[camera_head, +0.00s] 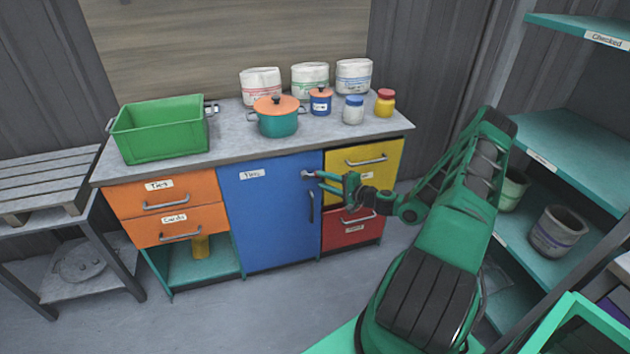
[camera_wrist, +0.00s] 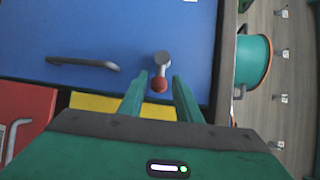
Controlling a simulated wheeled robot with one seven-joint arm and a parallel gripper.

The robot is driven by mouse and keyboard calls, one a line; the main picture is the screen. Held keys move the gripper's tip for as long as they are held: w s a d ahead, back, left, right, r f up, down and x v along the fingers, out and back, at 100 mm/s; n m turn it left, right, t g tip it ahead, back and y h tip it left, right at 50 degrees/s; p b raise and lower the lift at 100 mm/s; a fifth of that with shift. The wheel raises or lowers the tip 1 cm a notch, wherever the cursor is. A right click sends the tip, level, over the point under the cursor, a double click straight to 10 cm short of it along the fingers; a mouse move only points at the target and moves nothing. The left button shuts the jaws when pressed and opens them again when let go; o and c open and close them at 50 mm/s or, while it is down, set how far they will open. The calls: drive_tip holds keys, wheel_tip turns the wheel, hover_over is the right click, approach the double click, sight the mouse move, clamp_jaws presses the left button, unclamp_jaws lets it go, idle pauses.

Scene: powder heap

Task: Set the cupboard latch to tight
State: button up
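The blue cupboard door (camera_head: 262,215) is closed under the counter, with a dark bar handle (camera_head: 311,206) near its right edge. The latch (camera_head: 307,175) is at the door's upper right corner. In the wrist view the latch has a grey round pivot (camera_wrist: 162,59) and a short lever with a red tip (camera_wrist: 159,85). The lever points toward the yellow drawer side. My gripper (camera_head: 320,181) is open in front of the latch. In the wrist view its green fingers (camera_wrist: 160,92) stand on either side of the red tip, with gaps visible. Any latch markings are not readable.
The yellow drawer (camera_head: 375,158) and red drawer (camera_head: 344,232) are right of the door. A green crate (camera_head: 160,130), a teal pot (camera_head: 277,123) and several jars and bags stand on the counter (camera_head: 235,140). Teal shelves (camera_head: 560,165) stand right of my arm.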

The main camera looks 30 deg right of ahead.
drive_tip(key=v, duration=0.6)
idle(0.5)
drive_tip(key=s+a+r+n+g+y, duration=0.2)
drive_tip(key=s+a+r+n+g, duration=0.45)
drive_tip(key=a+n+g, duration=0.3)
drive_tip(key=s+a+r+g+h, duration=0.2)
drive_tip(key=s+r+g+h, duration=0.1)
drive_tip(key=s+r, duration=0.8)
drive_tip(key=s+a+r+g+h, duration=0.2)
drive_tip(key=s+r, duration=0.9)
drive_tip(key=s, duration=0.8)
drive_tip(key=shift+s+a+r+g+h, duration=0.2)
drive_tip(key=shift+a+r+g+h, duration=0.25)
drive_tip(key=shift+h, duration=0.15)
